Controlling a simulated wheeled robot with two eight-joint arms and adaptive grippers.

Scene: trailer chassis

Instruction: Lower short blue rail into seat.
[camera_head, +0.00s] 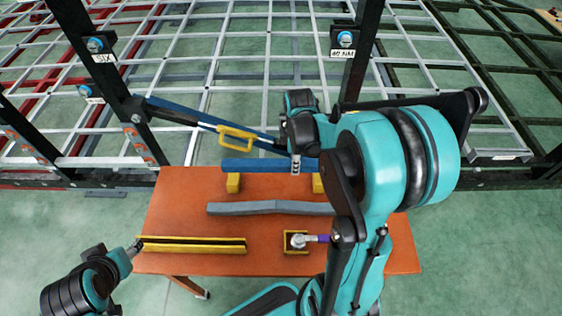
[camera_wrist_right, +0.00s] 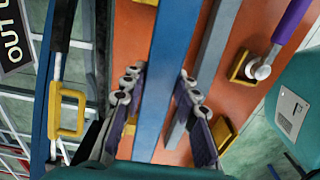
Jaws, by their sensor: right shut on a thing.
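The short blue rail (camera_head: 250,165) lies level across the far part of the orange table, over two yellow blocks (camera_head: 233,183). I cannot tell if it rests on them or hangs just above. My right gripper (camera_head: 297,162) is shut on its right part. In the right wrist view the rail (camera_wrist_right: 163,85) runs between the two fingers (camera_wrist_right: 157,95). My right arm hides the rail's right end. My left gripper (camera_head: 134,248) is low at the left, near the table's left edge; its jaws are too small to read. I cannot tell which spot is the seat.
A long blue bar with a yellow handle (camera_head: 238,133) slants behind the rail. A grey rail (camera_head: 268,208) lies nearer on the table (camera_head: 180,205). A long yellow holder (camera_head: 190,244) and a purple-handled tool (camera_head: 320,238) are in front. Dark chassis posts (camera_head: 358,55) stand behind.

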